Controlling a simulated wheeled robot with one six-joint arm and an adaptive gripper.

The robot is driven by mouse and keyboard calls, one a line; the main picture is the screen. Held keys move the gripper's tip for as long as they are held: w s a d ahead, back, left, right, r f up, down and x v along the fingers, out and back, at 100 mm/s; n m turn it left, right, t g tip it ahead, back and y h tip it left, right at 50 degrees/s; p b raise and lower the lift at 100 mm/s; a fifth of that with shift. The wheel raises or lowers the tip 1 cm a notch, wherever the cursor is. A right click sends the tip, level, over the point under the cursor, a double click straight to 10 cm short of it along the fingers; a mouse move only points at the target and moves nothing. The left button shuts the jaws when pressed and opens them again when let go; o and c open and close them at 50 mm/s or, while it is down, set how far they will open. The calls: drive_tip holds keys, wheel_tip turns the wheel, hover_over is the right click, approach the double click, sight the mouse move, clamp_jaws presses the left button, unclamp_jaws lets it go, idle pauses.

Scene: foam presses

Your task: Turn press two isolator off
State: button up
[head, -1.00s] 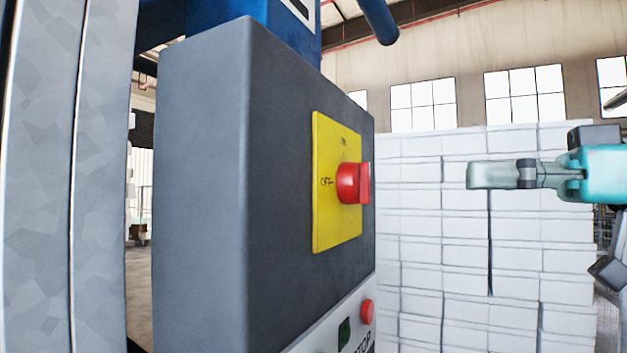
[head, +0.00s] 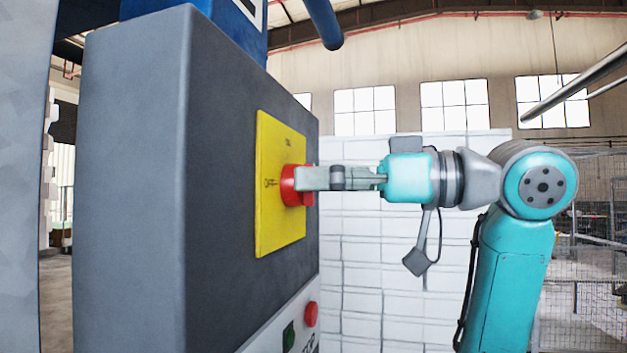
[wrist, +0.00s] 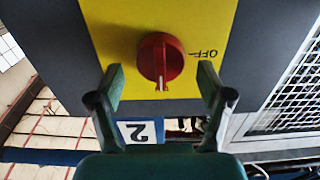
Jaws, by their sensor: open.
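The press two isolator is a red rotary knob (head: 288,186) on a yellow plate (head: 278,235), fixed to the face of a dark grey box (head: 240,150). Its grip stands vertical in the head view, in line with the ON mark; OFF is on the left. In the wrist view, which is upside down, the knob (wrist: 158,57) shows its white mark pointing down, towards the blue "2" sign (wrist: 140,132). My gripper (head: 300,178) is open at the knob and covers part of it in the head view. In the wrist view the fingers (wrist: 160,88) stand either side, with gaps.
A panel below the plate carries a red button (head: 311,314) and a green button (head: 289,334). A white block wall (head: 370,270) stands behind my arm. A grey column (head: 22,180) is at the far left. Mesh fencing (head: 595,230) is at the right.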

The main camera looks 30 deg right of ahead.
drive_tip(key=shift+w+a, duration=0.4)
drive_tip(key=c, duration=1.2)
drive_tip(key=shift+o, duration=0.2)
